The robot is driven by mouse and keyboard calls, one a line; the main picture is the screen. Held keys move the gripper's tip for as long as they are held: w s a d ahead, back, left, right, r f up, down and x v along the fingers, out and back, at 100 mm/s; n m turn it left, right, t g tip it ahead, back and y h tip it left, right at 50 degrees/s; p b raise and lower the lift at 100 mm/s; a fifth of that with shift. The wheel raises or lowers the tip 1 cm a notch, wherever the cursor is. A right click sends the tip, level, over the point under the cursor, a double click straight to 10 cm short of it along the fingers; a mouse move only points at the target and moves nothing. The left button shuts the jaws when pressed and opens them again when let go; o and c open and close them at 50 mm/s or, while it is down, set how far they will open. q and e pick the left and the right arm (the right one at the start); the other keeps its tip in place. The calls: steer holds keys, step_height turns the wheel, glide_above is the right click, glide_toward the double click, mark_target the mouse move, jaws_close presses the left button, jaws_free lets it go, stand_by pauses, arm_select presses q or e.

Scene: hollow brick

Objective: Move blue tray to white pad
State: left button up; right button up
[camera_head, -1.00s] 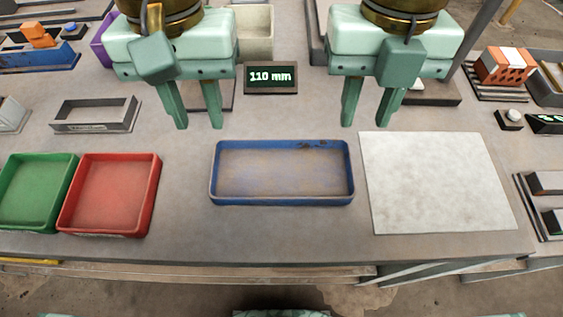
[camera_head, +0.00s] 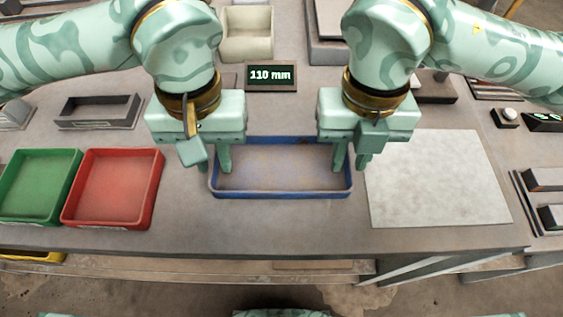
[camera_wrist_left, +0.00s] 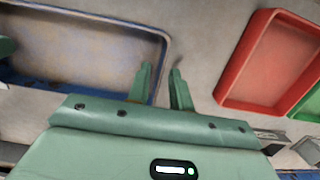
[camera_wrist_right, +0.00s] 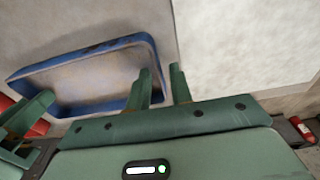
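The blue tray (camera_head: 281,195) is shallow, empty and worn, and lies flat at the middle of the table. The white pad (camera_head: 437,180) lies flat and bare just to its right. My left gripper (camera_head: 212,168) is open over the tray's left short wall, one finger inside and one outside. The left wrist view shows the tray (camera_wrist_left: 80,22) rim between the fingers (camera_wrist_left: 161,70). My right gripper (camera_head: 351,165) is open over the right short wall in the same way. The right wrist view shows the tray (camera_wrist_right: 85,55) rim between those fingers (camera_wrist_right: 159,70). The grippers hide the tray's back corners.
A red tray (camera_head: 113,188) and a green tray (camera_head: 37,187) stand left of the blue tray. A display reading 110 mm (camera_head: 271,77) and a beige bin (camera_head: 246,33) stand behind. Dark blocks (camera_head: 546,180) lie right of the pad. The table's front strip is clear.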

arm_select(q)
jaws_close()
arm_select(e)
jaws_close()
